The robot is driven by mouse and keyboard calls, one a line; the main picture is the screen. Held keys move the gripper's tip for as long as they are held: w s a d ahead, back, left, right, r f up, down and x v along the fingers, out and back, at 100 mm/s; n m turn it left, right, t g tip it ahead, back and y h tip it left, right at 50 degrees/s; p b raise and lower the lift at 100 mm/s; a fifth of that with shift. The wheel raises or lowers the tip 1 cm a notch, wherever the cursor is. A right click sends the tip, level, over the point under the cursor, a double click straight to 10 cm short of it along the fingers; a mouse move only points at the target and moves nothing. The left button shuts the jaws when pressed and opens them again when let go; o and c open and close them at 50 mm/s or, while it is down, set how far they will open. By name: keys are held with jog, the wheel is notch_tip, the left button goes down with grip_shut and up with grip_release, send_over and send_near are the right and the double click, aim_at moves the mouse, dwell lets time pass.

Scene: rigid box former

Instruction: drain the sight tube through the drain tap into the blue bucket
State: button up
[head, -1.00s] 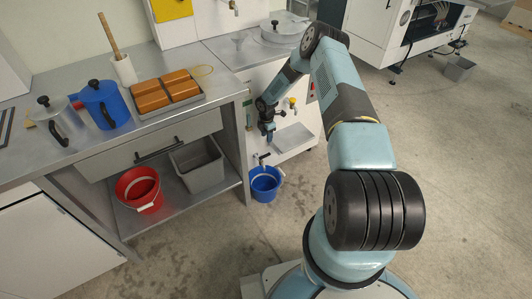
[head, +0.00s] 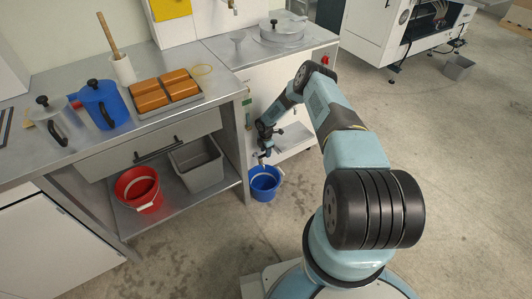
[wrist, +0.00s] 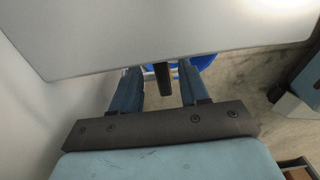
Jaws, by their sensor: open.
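The blue bucket (head: 265,180) stands on the floor below the front of the white machine. My gripper (head: 265,152) is low at the machine's front, just above the bucket, and covers most of the drain tap in the head view. In the wrist view my gripper (wrist: 163,88) is open, with a dark lever (wrist: 162,78), apparently the drain tap's handle, between its fingers. I cannot tell whether the fingers touch it. Parts of the blue bucket (wrist: 204,61) show beyond the fingers. A narrow upright strip (head: 248,116) at the machine's left edge may be the sight tube; its level is too small to read.
A grey shelf (head: 294,137) juts from the machine close to my gripper and fills the top of the wrist view (wrist: 170,35). The steel bench (head: 60,163) stands left, with a red bucket (head: 137,187) and grey bin (head: 197,165) beneath. Floor right of the blue bucket is clear.

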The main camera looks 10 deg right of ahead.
jog(key=shift+f, duration=0.5)
jog(key=shift+c, duration=0.3)
grip_shut()
